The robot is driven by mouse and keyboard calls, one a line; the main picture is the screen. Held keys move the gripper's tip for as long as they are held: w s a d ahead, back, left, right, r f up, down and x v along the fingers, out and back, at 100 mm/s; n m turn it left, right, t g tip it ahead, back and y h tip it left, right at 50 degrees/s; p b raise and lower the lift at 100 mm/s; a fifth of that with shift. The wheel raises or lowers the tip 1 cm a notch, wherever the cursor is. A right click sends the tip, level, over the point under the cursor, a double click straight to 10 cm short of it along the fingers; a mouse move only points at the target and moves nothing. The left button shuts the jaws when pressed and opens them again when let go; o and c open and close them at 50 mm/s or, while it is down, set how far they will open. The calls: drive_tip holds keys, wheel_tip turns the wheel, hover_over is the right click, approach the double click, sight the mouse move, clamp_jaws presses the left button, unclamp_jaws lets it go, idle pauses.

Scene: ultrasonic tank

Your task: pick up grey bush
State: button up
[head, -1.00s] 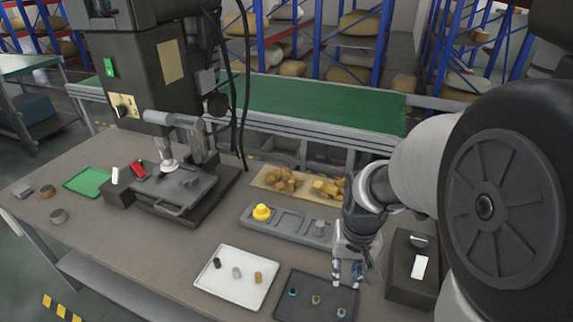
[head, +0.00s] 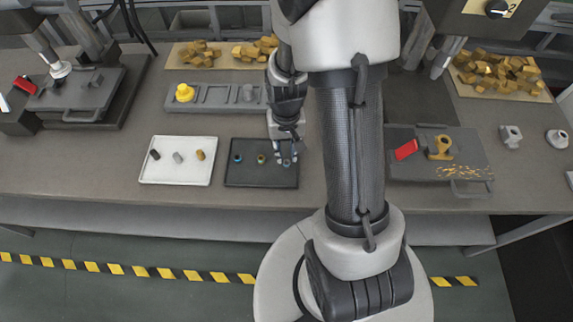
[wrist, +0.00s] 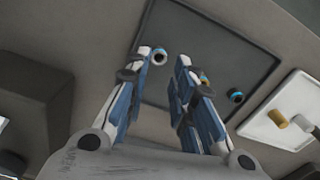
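My gripper (head: 285,158) is over the right part of a dark tray (head: 250,181), with its fingers pointing down. In the wrist view its two fingers are apart with nothing held. A pale grey ring-shaped bush with a blue rim (wrist: 160,56) shows in the gap between the fingertips. In the head view the fingers largely hide it. A brass-coloured bush (head: 261,159) and a dark bush with a blue rim (head: 238,158) stand to its left on the same tray. In the wrist view the right finger partly covers the brass one.
A white tray (head: 176,182) left of the dark tray holds a black, a grey and a brass cylinder. A grey fixture strip (head: 212,106) with a yellow part (head: 184,92) lies behind. A dark plate (head: 470,150) with a red piece is on the right.

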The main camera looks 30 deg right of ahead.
sight(287, 162)
wheel_tip(287, 162, down, 5)
drive_tip(key=shift+d+f+b, duration=0.1)
drive_tip(key=shift+f+b, duration=0.1)
drive_tip(key=shift+b, duration=1.05)
drive_tip(key=shift+r, duration=0.1)
drive_tip(key=shift+c, duration=0.4)
drive_tip(key=c, duration=0.3)
drive_tip(key=shift+c, duration=0.2)
